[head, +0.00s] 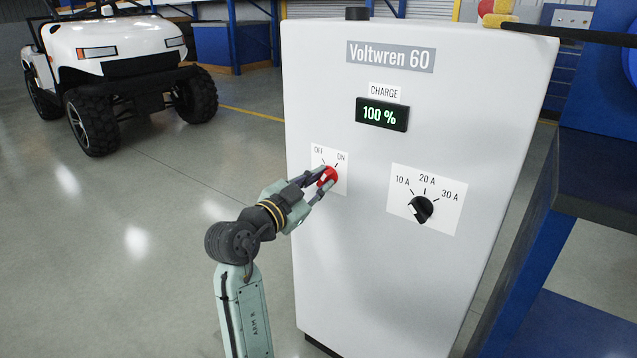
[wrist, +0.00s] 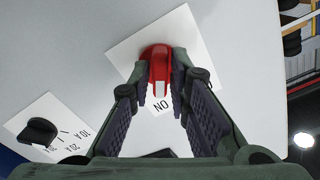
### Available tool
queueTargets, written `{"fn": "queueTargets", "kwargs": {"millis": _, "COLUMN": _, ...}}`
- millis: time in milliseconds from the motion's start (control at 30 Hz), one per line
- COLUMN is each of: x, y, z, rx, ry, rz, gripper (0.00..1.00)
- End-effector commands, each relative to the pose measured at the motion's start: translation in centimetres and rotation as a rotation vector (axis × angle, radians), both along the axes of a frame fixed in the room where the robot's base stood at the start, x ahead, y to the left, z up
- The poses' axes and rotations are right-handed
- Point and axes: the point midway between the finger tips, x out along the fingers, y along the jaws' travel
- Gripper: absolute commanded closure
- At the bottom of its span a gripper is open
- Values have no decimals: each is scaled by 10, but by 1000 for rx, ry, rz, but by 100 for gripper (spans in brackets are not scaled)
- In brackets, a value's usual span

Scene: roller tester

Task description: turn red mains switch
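The red mains switch (head: 328,175) is a round red knob on a white plate, low under the OFF and ON marks on the front of the charger (head: 340,250). It also shows in the wrist view (wrist: 157,56), where the ON mark appears upside down and the OFF mark is hidden. In that view the knob's pale stripe lies towards ON. My gripper (head: 327,179) reaches it from the lower left. In the wrist view the fingertips (wrist: 161,75) lie on both sides of the knob, seemingly closed against it; the exact contact is partly hidden.
A black current dial (head: 421,208) sits to the right, with a green 100 % display (head: 382,114) above. A blue bench (head: 590,180) stands close at the charger's right. A white cart (head: 110,60) is parked at the back left. The floor left of the charger is clear.

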Motion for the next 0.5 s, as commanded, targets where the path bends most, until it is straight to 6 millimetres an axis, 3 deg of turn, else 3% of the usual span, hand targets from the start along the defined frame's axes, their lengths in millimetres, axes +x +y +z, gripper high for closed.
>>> {"fn": "queueTargets", "kwargs": {"millis": 200, "x": 0, "y": 0, "z": 0, "rx": 0, "ry": 0, "rz": 0, "gripper": 100}}
{"fn": "queueTargets", "kwargs": {"millis": 500, "x": 0, "y": 0, "z": 0, "rx": 0, "ry": 0, "rz": 0, "gripper": 100}}
